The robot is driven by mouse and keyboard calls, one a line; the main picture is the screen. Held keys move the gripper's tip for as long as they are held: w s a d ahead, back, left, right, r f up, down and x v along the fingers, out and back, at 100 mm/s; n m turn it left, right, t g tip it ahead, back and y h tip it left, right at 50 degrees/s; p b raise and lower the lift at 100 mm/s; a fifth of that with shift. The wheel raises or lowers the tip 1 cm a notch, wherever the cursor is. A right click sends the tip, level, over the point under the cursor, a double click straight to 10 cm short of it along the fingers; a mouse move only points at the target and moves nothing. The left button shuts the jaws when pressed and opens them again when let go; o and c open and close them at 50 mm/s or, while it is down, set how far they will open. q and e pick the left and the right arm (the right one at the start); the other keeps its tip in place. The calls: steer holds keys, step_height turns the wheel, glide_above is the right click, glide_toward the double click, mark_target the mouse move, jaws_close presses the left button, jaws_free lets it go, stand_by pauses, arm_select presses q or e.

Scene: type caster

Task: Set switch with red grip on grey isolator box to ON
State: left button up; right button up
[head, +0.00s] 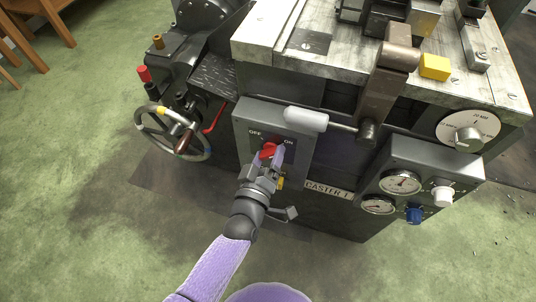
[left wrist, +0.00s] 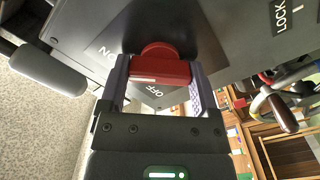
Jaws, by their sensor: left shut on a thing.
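The grey isolator box (head: 243,122) is on the front of the machine, with OFF printed at the left of its switch and ON at the right in the head view. My left gripper (head: 268,155) is at the switch, shut on its red grip (head: 268,150). In the left wrist view, the red grip (left wrist: 160,71) sits between my two fingers, with a pale line on its face. OFF shows just below it and ON at the upper left. The fingers partly cover the switch in the head view, and I cannot tell which label it points to.
A pale-ended lever (head: 306,119) sticks out just above right of the switch. A handwheel (head: 147,132) and red bent rod (head: 215,117) stand to the left. A gauge panel (head: 430,160) with knobs is at the right. The green floor at front left is clear.

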stand_by(0.3)
arm_select(q)
steer(key=o, duration=1.1)
steer(key=p+v, duration=0.3)
steer(key=v, duration=0.7)
